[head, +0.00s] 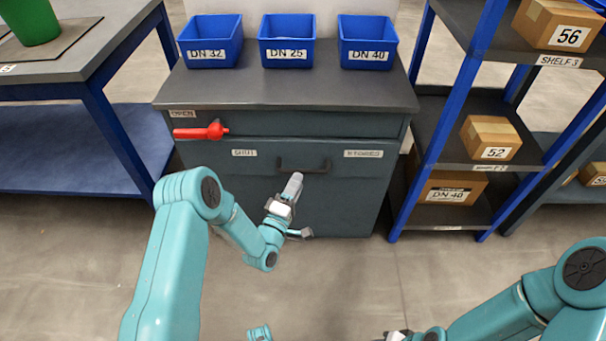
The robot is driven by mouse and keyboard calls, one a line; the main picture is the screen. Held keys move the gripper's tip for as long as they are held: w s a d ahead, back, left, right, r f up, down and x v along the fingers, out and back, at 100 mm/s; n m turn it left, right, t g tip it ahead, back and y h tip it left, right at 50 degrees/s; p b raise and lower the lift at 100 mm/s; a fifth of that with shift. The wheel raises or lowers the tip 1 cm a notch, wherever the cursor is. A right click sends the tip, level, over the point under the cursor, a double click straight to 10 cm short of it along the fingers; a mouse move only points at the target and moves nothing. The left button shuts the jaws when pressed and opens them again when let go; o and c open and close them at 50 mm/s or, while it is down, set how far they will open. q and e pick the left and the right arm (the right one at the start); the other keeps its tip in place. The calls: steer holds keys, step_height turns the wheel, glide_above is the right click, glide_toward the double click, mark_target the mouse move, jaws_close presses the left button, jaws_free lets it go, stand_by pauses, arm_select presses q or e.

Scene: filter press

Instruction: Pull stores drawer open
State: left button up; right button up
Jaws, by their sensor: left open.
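The stores drawer (360,180) is in the grey cabinet at the centre of the head view, with a "STORES" label at its right. Its front looks flush with the cabinet. Its dark bar handle (316,168) is in the middle of the front. My left gripper (297,209) is open and empty, in front of the cabinet just below the handle. One finger points up towards the handle and overlaps its lower left part in the picture; I cannot tell whether they touch. My right arm enters at bottom right; its gripper is mostly cut off by the bottom edge.
A red lever (203,131) lies horizontal on the cabinet's left, between "OPEN" and "SHUT" labels. Blue bins (287,42) stand on the cabinet top (290,90). A blue-framed bench (80,80) is left, shelves with boxes (490,138) right. The floor in front is clear.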

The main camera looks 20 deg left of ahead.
mark_target(303, 171)
arm_select(q)
steer(key=b+x, duration=0.1)
steer(key=x, duration=0.4)
steer(key=shift+c, duration=0.2)
jaws_close()
steer(key=shift+s, duration=0.1)
